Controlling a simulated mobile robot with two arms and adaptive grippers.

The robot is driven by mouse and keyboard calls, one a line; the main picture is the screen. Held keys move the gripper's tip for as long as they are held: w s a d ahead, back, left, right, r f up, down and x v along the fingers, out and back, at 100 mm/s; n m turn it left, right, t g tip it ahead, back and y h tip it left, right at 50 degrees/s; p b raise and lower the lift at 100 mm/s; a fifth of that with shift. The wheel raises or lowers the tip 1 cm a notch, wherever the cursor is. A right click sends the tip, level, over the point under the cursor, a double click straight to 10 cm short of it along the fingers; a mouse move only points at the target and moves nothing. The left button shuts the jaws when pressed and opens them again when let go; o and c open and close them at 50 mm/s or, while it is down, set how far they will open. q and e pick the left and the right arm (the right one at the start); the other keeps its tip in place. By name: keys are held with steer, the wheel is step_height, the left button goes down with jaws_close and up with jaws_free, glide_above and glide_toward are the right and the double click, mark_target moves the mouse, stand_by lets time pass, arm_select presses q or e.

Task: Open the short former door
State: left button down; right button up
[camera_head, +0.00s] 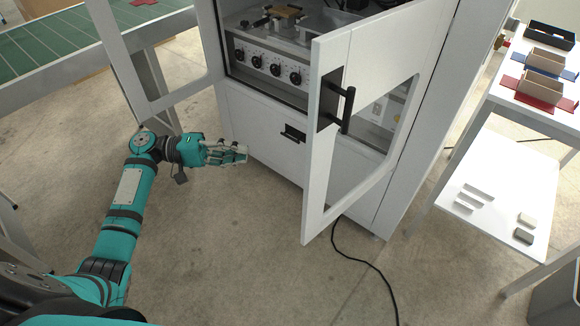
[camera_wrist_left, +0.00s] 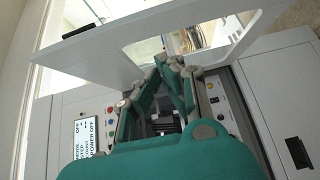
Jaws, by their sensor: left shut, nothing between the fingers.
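The white former cabinet (camera_head: 262,124) stands at the centre of the head view. Its right-hand door (camera_head: 325,140), with a window and a black bar handle (camera_head: 347,110), stands swung out toward me. Another framed door panel (camera_head: 150,101) is swung out at the left, so the inside shows between them. I cannot tell which one is the short door. My left gripper (camera_head: 243,153) is shut and empty, low in front of the cabinet's lower panel and apart from both doors. In the left wrist view the gripper (camera_wrist_left: 172,62) shows before a white windowed panel (camera_wrist_left: 115,50). My right gripper is out of view.
A row of black knobs (camera_head: 274,66) sits inside the cabinet. A black cable (camera_head: 365,262) lies on the floor. A white shelf table (camera_head: 490,190) with coloured boxes stands at the right. A green-topped table (camera_head: 60,48) stands at the back left.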

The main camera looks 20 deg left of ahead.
arm_select(q)
steer(key=d+p, duration=0.5)
steer(key=d, duration=0.8)
steer(key=shift+w+r, duration=0.3)
steer(key=shift+r, duration=0.15)
